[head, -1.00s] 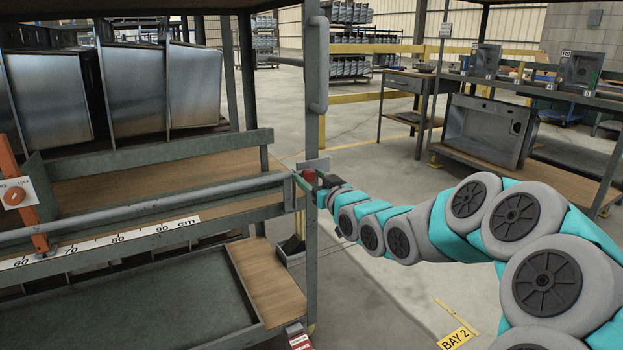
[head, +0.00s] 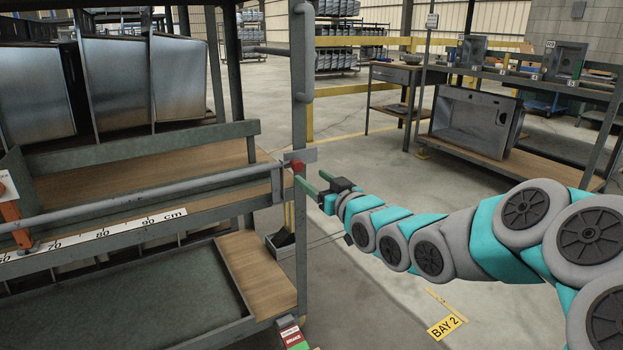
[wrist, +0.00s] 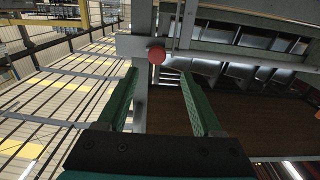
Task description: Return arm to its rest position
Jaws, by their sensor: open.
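My gripper (head: 312,180) is at the end of my teal and grey arm, beside the right post of the rack in the head view. Its two green fingers are apart and empty in the wrist view (wrist: 158,92). A red knob (head: 298,165) sits on a grey bracket at the end of the rack's long bar (head: 150,199). In the wrist view the red knob (wrist: 156,55) shows beyond the fingertips, between them and not gripped. My arm stretches in from the right side of the head view.
The rack's upright post (head: 303,110) stands close to my fingertips. An orange lever (head: 12,222) and a centimetre scale (head: 110,236) are at the left. Open floor lies right of the rack.

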